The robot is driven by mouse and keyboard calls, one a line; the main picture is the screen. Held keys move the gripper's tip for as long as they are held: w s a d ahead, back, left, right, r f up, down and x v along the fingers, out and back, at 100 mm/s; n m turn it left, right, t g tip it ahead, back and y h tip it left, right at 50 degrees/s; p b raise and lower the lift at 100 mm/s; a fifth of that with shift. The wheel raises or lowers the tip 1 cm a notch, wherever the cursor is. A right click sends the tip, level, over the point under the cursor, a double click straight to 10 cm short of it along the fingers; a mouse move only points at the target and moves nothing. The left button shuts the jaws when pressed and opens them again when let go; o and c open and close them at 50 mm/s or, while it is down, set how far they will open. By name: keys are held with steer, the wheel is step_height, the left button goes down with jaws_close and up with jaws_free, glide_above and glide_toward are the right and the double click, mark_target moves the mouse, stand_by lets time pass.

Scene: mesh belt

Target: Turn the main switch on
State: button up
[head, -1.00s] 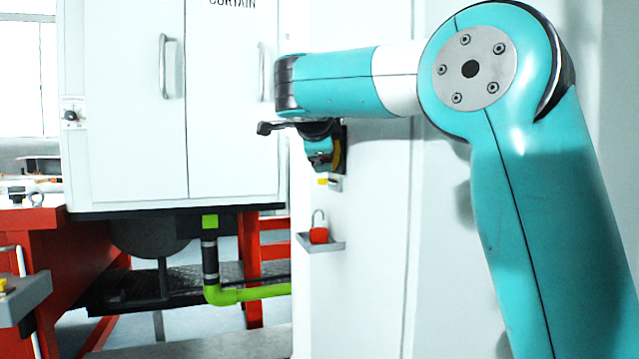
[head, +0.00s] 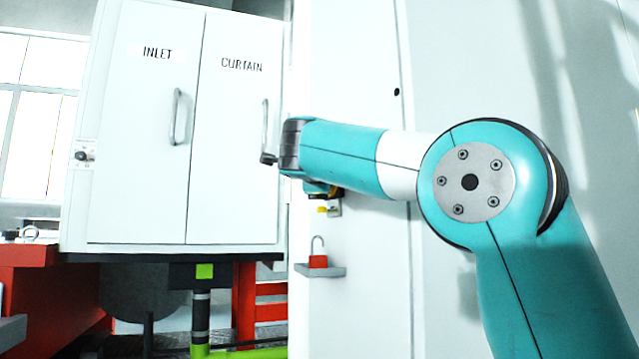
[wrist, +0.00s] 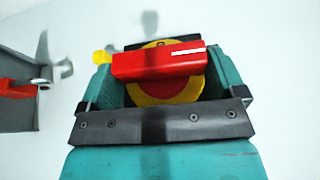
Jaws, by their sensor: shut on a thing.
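The main switch has a red handle (wrist: 165,63) with a white mark at its right end, over a round yellow plate (wrist: 160,95), in the wrist view. The handle lies nearly level across that picture, tilted slightly. My gripper (wrist: 160,78) has its teal fingers at both sides of the handle and is shut on it. In the head view my gripper (head: 318,189) is at the white cabinet wall, mostly hidden by my wrist. Only a sliver of yellow shows there, and the handle is hidden.
Below the switch, a red padlock (head: 318,261) with an open shackle sits on a small grey shelf (head: 340,272). A yellow tab (head: 322,210) is just under the switch. White doors (head: 150,130) marked INLET and CURTAIN, with bar handles, stand to the left.

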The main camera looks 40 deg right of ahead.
steer(key=o, duration=0.6)
steer(key=shift+o, duration=0.2)
steer(key=v, duration=1.7)
steer(key=shift+s, duration=0.2)
steer(key=shift+a, duration=0.15)
